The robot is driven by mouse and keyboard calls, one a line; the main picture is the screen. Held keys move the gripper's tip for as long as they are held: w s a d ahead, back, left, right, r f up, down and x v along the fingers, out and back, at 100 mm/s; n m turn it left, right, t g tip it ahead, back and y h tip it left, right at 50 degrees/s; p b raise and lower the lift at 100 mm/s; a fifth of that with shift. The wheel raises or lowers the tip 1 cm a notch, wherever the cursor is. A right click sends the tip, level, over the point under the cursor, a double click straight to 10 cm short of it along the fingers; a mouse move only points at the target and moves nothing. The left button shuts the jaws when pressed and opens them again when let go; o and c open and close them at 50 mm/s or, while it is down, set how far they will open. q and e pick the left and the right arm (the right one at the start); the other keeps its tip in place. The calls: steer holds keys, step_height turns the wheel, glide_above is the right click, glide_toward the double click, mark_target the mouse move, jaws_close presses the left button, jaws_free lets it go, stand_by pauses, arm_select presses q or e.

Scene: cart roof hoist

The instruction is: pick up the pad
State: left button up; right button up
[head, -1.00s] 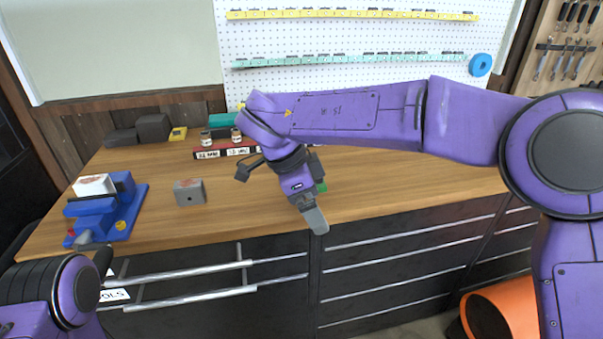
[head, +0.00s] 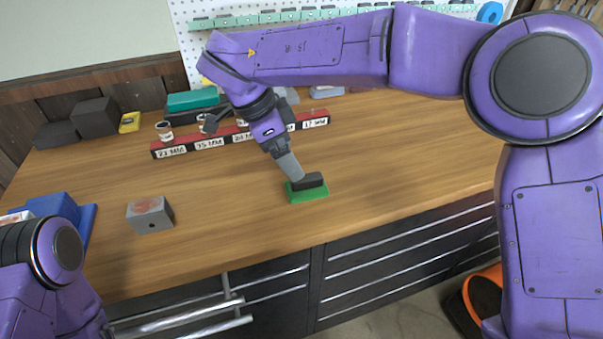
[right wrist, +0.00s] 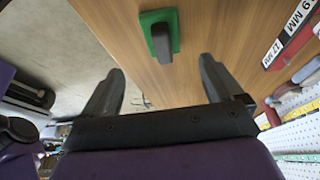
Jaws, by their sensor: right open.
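The pad (head: 308,194) is a green slab with a black block-like handle on top. It lies flat on the wooden workbench near its front edge. In the right wrist view the pad (right wrist: 175,20) is at the top, beyond and between the fingertips. My right gripper (head: 293,172) points down just behind and left of the handle in the head view. The right wrist view shows its two fingers (right wrist: 160,72) wide apart with nothing between them. The gripper partly overlaps the pad in the head view. My left gripper is out of view; only part of that arm shows at lower left.
The workbench (head: 400,150) is clear right of the pad. A grey block (head: 150,214) sits to its left, beside a blue vise-like object (head: 50,208). A red labelled rack (head: 200,143) stands behind. Black drawers (head: 400,240) lie below the front edge.

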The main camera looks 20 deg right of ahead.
mark_target(307, 180)
steer(key=x, duration=1)
steer(key=shift+w+d+f+p, duration=0.1)
steer(key=shift+w+d+p, duration=0.2)
steer(key=shift+d, duration=0.05)
steer(key=c, duration=1.1)
